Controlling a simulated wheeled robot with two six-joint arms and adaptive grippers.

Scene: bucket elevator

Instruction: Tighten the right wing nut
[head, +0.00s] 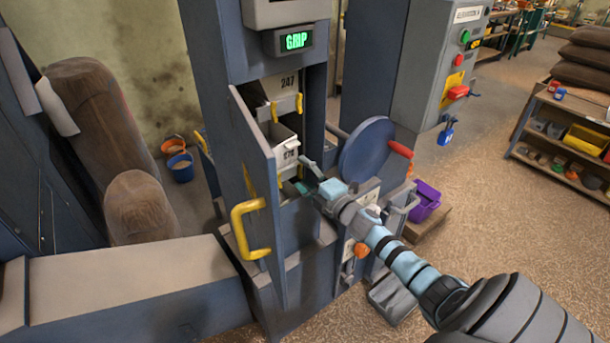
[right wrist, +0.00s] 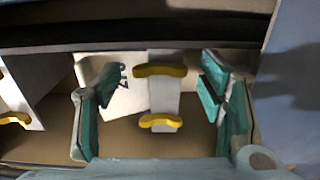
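In the right wrist view, two yellow wing-shaped pieces, an upper one (right wrist: 160,70) and a lower one (right wrist: 160,122), lie across a pale upright strip. I cannot tell for sure which is the right wing nut. My right gripper (right wrist: 158,106) is open, its teal pads apart on either side of the strip, touching neither piece. Small yellow pieces (head: 299,103) show on the bucket above. My left gripper is out of view.
The cabinet's open door (head: 254,170), with a yellow handle (head: 243,228), stands left of my right gripper. A blue handwheel (head: 365,150) with a red knob is close on the right. A green display (head: 296,41) reads GRIP. Another yellow piece (right wrist: 14,118) is at far left.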

